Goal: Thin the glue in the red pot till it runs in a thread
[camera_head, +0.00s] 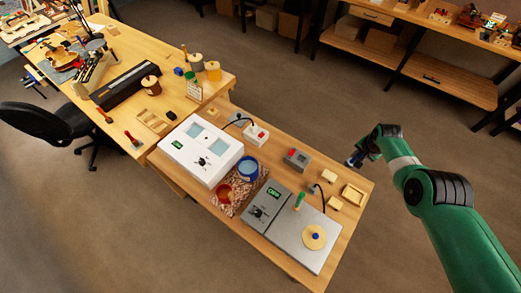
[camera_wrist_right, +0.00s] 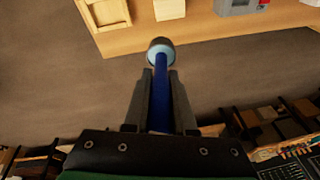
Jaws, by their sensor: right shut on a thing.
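The red pot (camera_head: 225,192) sits on a bed of wood shavings (camera_head: 236,203) on the bench, beside a blue pot (camera_head: 247,168) with light blue contents. How thick the red pot's contents are is too small to tell. My right gripper (camera_head: 355,160) is off the bench's right edge, over the floor and well away from the pots. In the right wrist view it (camera_wrist_right: 160,98) is shut on a blue-handled tool (camera_wrist_right: 161,92) with a round, grey-rimmed, pale blue end pointing away from me. My left gripper is not in view.
A white two-welled heater (camera_head: 201,150) stands left of the pots. A grey hot plate (camera_head: 290,228) is to their right, bearing a green-handled tool (camera_head: 300,201) and a round lid (camera_head: 315,237). A grey-and-red box (camera_head: 296,159) and wooden blocks lie near the far edge.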

